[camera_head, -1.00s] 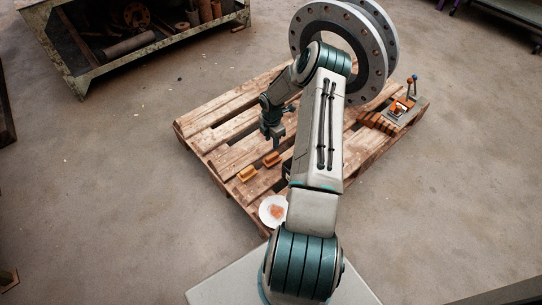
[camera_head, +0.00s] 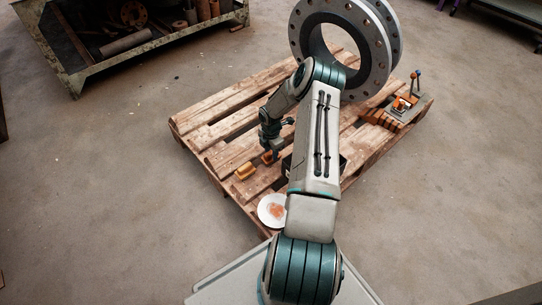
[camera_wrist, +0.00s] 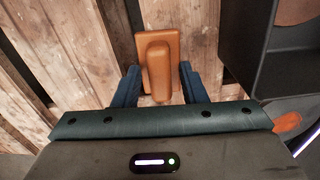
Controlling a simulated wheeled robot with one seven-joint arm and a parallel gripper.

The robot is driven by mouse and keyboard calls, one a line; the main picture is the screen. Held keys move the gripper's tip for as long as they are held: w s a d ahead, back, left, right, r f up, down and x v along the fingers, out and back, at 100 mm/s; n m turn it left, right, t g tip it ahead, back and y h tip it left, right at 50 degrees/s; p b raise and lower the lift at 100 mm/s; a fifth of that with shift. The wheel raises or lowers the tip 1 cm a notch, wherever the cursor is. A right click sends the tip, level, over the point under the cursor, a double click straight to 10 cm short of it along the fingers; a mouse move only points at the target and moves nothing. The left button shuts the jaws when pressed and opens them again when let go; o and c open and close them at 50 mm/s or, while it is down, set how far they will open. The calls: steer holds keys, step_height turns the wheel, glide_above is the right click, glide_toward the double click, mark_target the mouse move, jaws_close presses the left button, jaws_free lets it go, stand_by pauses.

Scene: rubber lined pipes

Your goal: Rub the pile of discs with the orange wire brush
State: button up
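The orange brush (camera_wrist: 159,62), a flat block with a raised rounded handle, lies on the pallet in the wrist view. My gripper (camera_wrist: 157,82) is open, with its blue fingers on either side of the handle's near end. Gaps show between fingers and handle. In the head view my gripper (camera_head: 270,151) is low over the brush, which it mostly covers. I cannot clearly pick out the pile of discs. A brown rounded piece (camera_wrist: 296,10) shows partly inside the dark box (camera_wrist: 238,45); whether it is a disc, I cannot tell.
A white plate (camera_head: 264,220) with orange bits is at the pallet's near edge. A large flanged pipe (camera_head: 384,75) stands at the back. A clamp-like tool (camera_head: 404,105) is at right. My arm hides much of the dark box.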

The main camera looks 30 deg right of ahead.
mark_target(271, 152)
jaws_close()
step_height(271, 152, up, 8)
steer(key=p, duration=0.6)
steer(key=shift+r, duration=0.2)
steer(key=shift+f, duration=0.15)
